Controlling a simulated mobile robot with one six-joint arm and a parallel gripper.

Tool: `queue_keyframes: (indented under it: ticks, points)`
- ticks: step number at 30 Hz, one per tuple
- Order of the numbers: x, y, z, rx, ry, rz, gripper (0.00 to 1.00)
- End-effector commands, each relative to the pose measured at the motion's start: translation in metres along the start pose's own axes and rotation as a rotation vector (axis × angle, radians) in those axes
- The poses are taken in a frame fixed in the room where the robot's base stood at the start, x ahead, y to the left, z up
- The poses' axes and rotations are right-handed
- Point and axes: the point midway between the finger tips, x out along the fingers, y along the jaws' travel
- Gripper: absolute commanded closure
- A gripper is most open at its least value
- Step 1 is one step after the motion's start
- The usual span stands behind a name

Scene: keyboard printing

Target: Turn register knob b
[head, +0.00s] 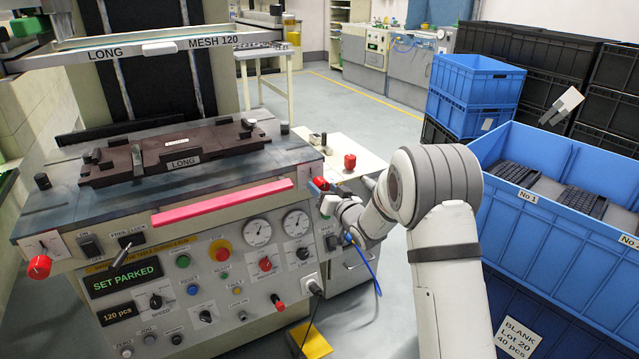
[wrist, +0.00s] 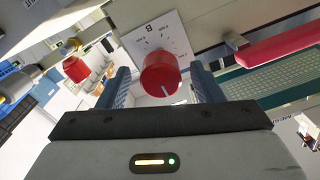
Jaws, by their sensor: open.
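Register knob b (wrist: 160,72) is a red round knob with a white pointer line, on a white plate marked "B" with a dial scale, in the wrist view. The pointer line faces the lower right of the picture. My gripper (wrist: 158,80) is open, with one blue finger on each side of the knob. Gaps show between the fingers and the knob, so it does not look gripped. In the head view my gripper (head: 318,186) is at the right end of the printing machine (head: 220,262), and I cannot make out the knob clearly there.
Another red knob (wrist: 75,68) is left in the wrist view. A pink-red bar (head: 222,202) runs along the machine's front edge. A small side table (head: 362,168) with a red knob stands beyond my gripper. Blue crates (head: 565,160) stand at the right.

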Motion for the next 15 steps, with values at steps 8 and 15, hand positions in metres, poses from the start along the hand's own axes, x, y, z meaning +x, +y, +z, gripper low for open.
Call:
queue_keyframes:
  ticks: [8,15]
  points:
    - [0.038,0.001,0.001,-0.001,0.000,0.001,0.40]
    - [0.045,0.001,-0.001,-0.001,0.000,0.003,0.40]
